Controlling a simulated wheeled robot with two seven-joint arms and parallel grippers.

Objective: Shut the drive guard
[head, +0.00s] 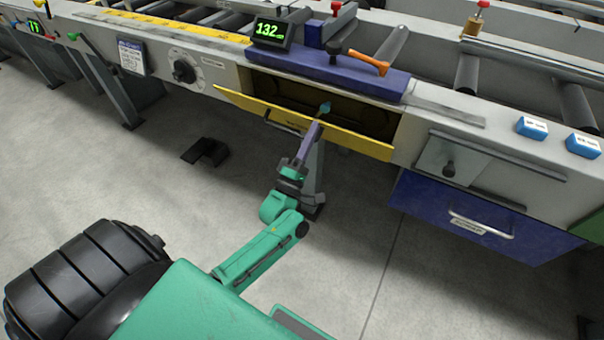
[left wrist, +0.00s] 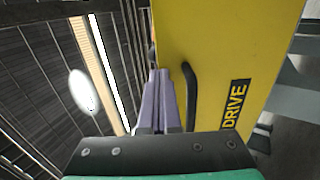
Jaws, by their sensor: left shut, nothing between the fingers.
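The drive guard (head: 360,142) is a yellow panel on the front of the runout table, tilted outward with a dark opening (head: 375,115) behind its upper edge. In the left wrist view the guard (left wrist: 220,45) fills the right side, with the word DRIVE and a black bar handle (left wrist: 189,95). My left gripper (head: 324,109) reaches up across the guard, its tips at the upper edge. In the left wrist view its purple fingers (left wrist: 161,80) are together and empty, just left of the handle. I cannot tell if they touch the guard. My right gripper is not in view.
A blue drawer (head: 475,222) with a pale handle hangs right of the guard. A display reading 132 (head: 270,31), an orange-handled lever (head: 368,63) and blue boxes (head: 531,128) are on the table above. A black pedal (head: 206,152) lies on the otherwise open floor.

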